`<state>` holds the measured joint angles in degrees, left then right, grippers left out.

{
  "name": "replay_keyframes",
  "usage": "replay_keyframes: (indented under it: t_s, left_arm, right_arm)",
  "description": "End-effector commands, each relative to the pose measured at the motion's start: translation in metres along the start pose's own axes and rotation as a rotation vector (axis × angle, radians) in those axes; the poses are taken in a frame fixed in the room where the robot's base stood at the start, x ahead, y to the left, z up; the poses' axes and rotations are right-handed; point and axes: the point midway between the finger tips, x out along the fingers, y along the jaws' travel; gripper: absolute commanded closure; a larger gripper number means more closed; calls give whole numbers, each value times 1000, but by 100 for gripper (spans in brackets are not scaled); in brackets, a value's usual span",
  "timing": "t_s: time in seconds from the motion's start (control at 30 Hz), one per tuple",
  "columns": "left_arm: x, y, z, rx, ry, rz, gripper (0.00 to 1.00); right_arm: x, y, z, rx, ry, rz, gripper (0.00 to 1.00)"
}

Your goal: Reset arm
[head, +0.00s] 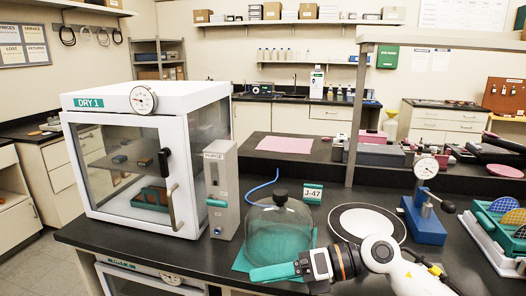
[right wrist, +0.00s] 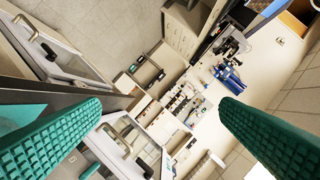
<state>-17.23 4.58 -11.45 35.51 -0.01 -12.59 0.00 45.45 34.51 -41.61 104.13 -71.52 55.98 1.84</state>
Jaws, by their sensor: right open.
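My right gripper (head: 262,273) reaches in from the lower right of the head view, at the front of the black bench, just in front of the glass bell jar (head: 280,232). One teal finger shows there, pointing left; the other is hidden. In the right wrist view my right gripper (right wrist: 165,125) has its two teal ribbed pads wide apart with nothing between them. I cannot tell whether it touches the jar. My left gripper is not in view.
A white dry cabinet (head: 180,102) and a grey purge box (head: 221,185) stand left of the jar. A round black-and-white plate (head: 367,222), a blue dial-gauge stand (head: 424,222) and a white rack (head: 492,243) of coloured discs lie to the right.

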Motion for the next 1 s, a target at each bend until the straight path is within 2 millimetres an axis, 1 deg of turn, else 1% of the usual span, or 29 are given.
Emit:
replay_keyframes:
  t_s: [0.03,0.1,0.17,0.23,0.27,0.37,0.4,0.47,0.5,0.57,0.6,0.67,0.7,0.73,0.77,0.8,0.87,0.9,1.0]
  left_arm:
    - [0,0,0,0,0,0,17]
    - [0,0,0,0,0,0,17]
    - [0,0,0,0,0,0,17]
    - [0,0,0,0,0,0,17]
    - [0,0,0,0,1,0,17]
    - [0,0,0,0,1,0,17]
    - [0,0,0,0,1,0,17]
    - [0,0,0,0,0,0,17]
    - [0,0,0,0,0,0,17]
    - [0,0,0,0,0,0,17]
    - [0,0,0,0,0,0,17]
    - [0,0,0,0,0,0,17]
    - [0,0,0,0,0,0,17]
    - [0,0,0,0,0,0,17]
    - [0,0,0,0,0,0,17]
    - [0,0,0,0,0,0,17]
    - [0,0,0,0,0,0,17]
    - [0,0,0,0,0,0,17]
    - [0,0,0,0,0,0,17]
  right_arm:
    - [9,-16,-4,66,117,-102,15]
    - [10,-32,-16,168,290,-221,15]
    - [3,-40,-26,273,442,-309,15]
    - [-11,-40,-36,410,619,-392,15]
    - [-18,-38,-39,474,695,-422,15]
    - [-47,-16,-40,706,945,-490,15]
    - [-60,-4,-36,805,1043,-504,15]
    - [-77,18,-24,963,1186,-511,15]
    - [-89,34,-12,1070,1279,-504,15]
    - [-103,59,12,1237,1412,-479,15]
    - [-111,75,32,1353,1495,-453,15]
    - [-121,98,68,1528,1614,-395,15]
    - [-125,110,96,1647,1686,-345,15]
    - [-128,117,117,1735,1735,-303,15]
    - [-129,123,138,1818,1779,-259,15]
    - [-130,128,166,1922,1829,-195,15]
    - [-131,131,202,2055,1884,-104,15]
    - [-130,131,224,2133,1913,-45,15]
    - [-128,126,270,2296,1960,95,15]
